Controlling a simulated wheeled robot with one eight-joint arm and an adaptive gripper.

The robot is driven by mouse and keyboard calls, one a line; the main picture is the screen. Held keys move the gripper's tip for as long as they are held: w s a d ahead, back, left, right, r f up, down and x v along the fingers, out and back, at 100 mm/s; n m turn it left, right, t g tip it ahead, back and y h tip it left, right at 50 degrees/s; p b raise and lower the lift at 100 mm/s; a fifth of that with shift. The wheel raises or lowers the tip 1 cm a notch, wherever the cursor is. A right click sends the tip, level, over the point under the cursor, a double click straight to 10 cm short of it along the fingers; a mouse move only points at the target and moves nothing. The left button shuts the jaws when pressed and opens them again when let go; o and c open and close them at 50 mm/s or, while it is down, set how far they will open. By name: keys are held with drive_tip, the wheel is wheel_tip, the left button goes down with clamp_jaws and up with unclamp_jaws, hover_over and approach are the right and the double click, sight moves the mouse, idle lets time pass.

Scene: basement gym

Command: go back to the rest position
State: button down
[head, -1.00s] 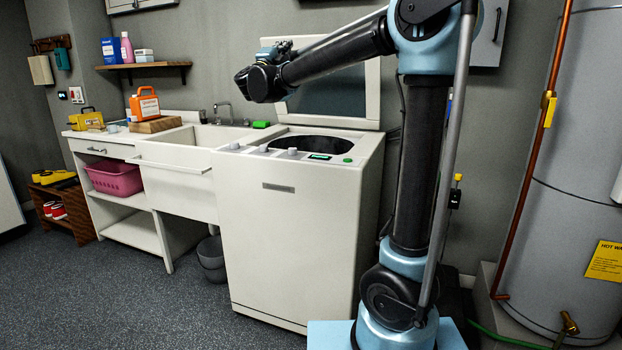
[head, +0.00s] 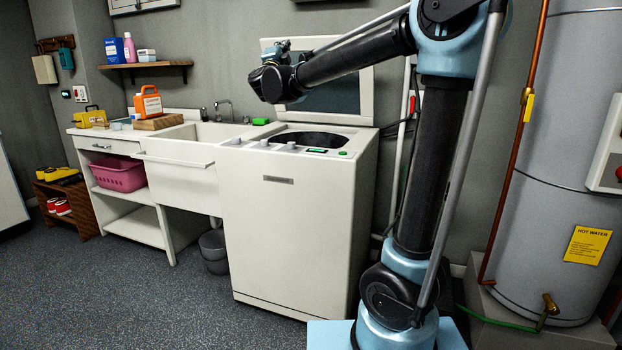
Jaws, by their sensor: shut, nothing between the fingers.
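My arm rises at the right of the head view and bends left at its top. My gripper (head: 275,50) is at the far left end of the arm, small and partly hidden by the dark wrist. It is shut and I see nothing held in it. In the picture it lies in front of the raised lid (head: 335,97) of the white top-loading washer (head: 290,225), above the open drum.
A white sink unit (head: 178,182) stands left of the washer, with a pink basket (head: 118,176) on its shelf. An orange jug (head: 148,103) stands on a wooden block. A hot water tank (head: 560,160) stands at right. The floor at front left is clear.

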drive_tip(key=s+d+f+n+g+y, duration=0.35)
drive_tip(key=s+f+n, duration=0.2)
drive_tip(key=f, duration=0.45)
drive_tip(key=s+d+f+n+g+y, duration=0.2)
drive_tip(key=s+d+f+n+g, duration=0.35)
drive_tip(key=f, duration=0.55)
drive_tip(key=s+d+f+n+g+y, duration=0.35)
drive_tip(key=s+f+n, duration=0.2)
drive_tip(key=f, duration=0.45)
drive_tip(key=s+d+f+g+h, duration=0.2)
drive_tip(key=s+d+f+g, duration=0.1)
drive_tip(key=s+d+f, duration=0.2)
drive_tip(key=s+d+f+g+h, duration=0.2)
drive_tip(key=s+d+f, duration=0.3)
drive_tip(key=s+f, duration=0.5)
drive_tip(key=s+d+f+n+g+h, duration=0.1)
drive_tip(key=s+d+f+g, duration=0.2)
drive_tip(key=s+d+f, duration=0.3)
drive_tip(key=s+f, duration=0.2)
drive_tip(key=s, duration=0.2)
drive_tip(key=shift+f+g+h, duration=0.25)
drive_tip(key=shift+g+h, duration=0.1)
drive_tip(key=shift+h, duration=0.05)
drive_tip(key=shift+d, duration=0.1)
drive_tip(key=shift+w+f, duration=0.2)
drive_tip(key=shift+w, duration=0.25)
